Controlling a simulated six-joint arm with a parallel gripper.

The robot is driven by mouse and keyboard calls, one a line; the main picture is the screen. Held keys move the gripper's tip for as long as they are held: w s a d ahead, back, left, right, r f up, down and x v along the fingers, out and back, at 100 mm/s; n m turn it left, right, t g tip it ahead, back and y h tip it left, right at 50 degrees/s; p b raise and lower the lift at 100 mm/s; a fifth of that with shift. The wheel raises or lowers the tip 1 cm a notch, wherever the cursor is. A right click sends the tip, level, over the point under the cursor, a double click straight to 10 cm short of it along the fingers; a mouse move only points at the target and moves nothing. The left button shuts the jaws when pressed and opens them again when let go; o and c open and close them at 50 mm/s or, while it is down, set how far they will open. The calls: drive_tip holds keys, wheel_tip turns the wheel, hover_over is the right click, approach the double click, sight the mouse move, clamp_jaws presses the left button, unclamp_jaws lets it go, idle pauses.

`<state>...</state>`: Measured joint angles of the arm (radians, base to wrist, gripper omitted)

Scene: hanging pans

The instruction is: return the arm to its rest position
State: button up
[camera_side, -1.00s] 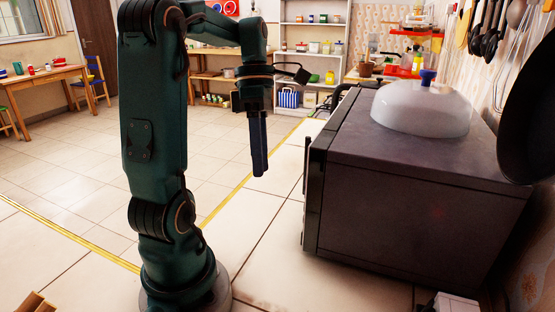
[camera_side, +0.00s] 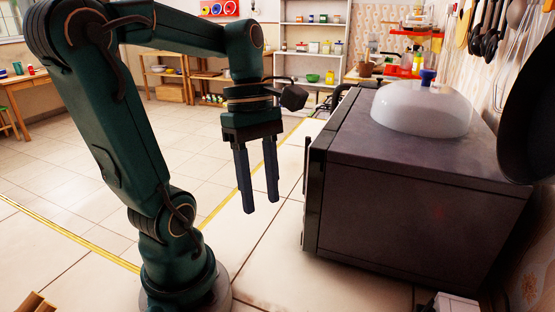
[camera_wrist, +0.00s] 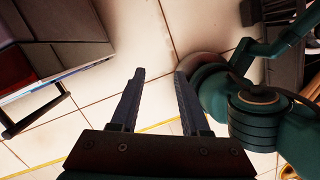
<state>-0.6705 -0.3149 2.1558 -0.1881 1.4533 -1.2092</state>
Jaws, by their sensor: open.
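My gripper (camera_side: 261,208) hangs in the air, pointing down, over the tiled floor in the side view. It is left of the dark oven-like box and apart from it. Its two fingers are spread with nothing between them. In the wrist view my gripper (camera_wrist: 157,73) also shows open and empty, with bare tiles beyond the fingertips.
A dark box-shaped appliance (camera_side: 420,210) stands at right with a white dome lid (camera_side: 420,108) on top. A dark pan (camera_side: 530,110) hangs at the far right, near several hanging utensils (camera_side: 487,30). The tiled floor (camera_side: 265,265) around my gripper is clear.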

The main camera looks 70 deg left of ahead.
drive_tip(key=d+m+t+y, duration=0.1)
drive_tip(key=m+t, duration=0.1)
drive_tip(key=m, duration=0.5)
drive_tip(key=w+d+m+t+y, duration=0.1)
drive_tip(key=d+m, duration=0.1)
drive_tip(key=m, duration=0.5)
drive_tip(key=w+d+f+m+t, duration=0.1)
drive_tip(key=d+m+t, duration=0.1)
drive_tip(key=m, duration=0.6)
drive_tip(key=shift+t+y, duration=0.3)
drive_tip(key=shift+y, duration=0.1)
drive_tip(key=shift+c, duration=0.3)
